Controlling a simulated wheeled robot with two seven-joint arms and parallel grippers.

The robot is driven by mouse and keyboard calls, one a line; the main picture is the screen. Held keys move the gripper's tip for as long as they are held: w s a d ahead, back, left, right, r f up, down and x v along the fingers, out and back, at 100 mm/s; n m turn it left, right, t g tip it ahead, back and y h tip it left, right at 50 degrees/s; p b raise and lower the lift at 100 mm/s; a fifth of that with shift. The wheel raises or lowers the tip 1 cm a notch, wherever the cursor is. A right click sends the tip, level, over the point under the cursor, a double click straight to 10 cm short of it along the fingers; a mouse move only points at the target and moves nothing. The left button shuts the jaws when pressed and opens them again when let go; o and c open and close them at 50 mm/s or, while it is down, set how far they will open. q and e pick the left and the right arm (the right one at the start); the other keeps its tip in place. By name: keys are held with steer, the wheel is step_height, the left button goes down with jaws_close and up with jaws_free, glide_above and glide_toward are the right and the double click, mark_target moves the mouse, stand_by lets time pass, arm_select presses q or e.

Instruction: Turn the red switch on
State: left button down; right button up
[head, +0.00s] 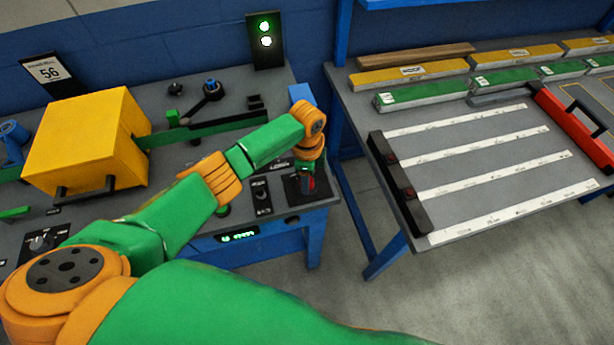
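The red switch (309,184) shows only as a small red patch on a dark plate at the front right of the left bench. My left arm reaches across from the lower left, and its wrist points down over the switch. My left gripper (304,182) is at the switch; its fingers are small, dark and partly hidden. I cannot tell whether they touch or grip the switch, or which way the switch is set. My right gripper is not in view.
A yellow box (80,140) with a dark handle stands on the left bench (160,98). A dark knob (260,194) is left of the switch. The right bench (460,150) holds bars, strips and a red tool (572,122).

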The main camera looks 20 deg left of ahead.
arm_select(q)
steer(key=shift+r, duration=0.1)
stand_by(0.4)
steer(key=shift+c, duration=1.9)
jaws_free()
step_height(320, 180, up, 7)
steer(key=shift+r, duration=0.1)
